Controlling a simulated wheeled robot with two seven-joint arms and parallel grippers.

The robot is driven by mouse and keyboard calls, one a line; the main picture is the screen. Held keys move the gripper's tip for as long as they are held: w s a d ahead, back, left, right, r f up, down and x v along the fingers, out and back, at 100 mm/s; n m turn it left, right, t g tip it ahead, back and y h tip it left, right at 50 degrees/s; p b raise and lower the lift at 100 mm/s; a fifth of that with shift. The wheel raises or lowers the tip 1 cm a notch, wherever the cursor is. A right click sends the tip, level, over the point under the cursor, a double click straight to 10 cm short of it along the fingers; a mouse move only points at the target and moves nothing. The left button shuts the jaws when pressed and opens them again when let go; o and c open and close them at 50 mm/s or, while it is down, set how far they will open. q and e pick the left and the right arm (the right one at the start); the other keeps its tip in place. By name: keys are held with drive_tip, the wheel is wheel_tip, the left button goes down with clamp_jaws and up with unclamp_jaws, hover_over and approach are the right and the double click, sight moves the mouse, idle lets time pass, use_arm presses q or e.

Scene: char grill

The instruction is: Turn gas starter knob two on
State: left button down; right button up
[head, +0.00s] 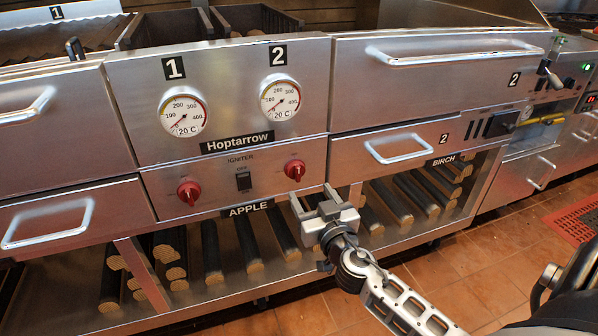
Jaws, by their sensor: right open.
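Two red round knobs are on the steel igniter panel (262,193). The right red knob (295,170) is below the gauge labelled 2 (280,98), and the left red knob (189,192) is below the gauge labelled 1 (183,112). The small marks around the knobs are too small to read. A black igniter switch (243,181) sits between them. My right gripper (314,197) is open and empty, just below and slightly right of the right knob, apart from it in the picture. My left gripper is not in view.
A drawer handle (399,147) projects right of the panel, and another handle (48,223) is at the left. Logs (211,252) lie on the shelf below. Tiled floor (480,265) is clear at the lower right.

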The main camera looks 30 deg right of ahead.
sight(299, 174)
drive_tip(key=x, duration=0.8)
drive_tip(key=shift+w, duration=0.2)
drive_tip(key=c, duration=0.9)
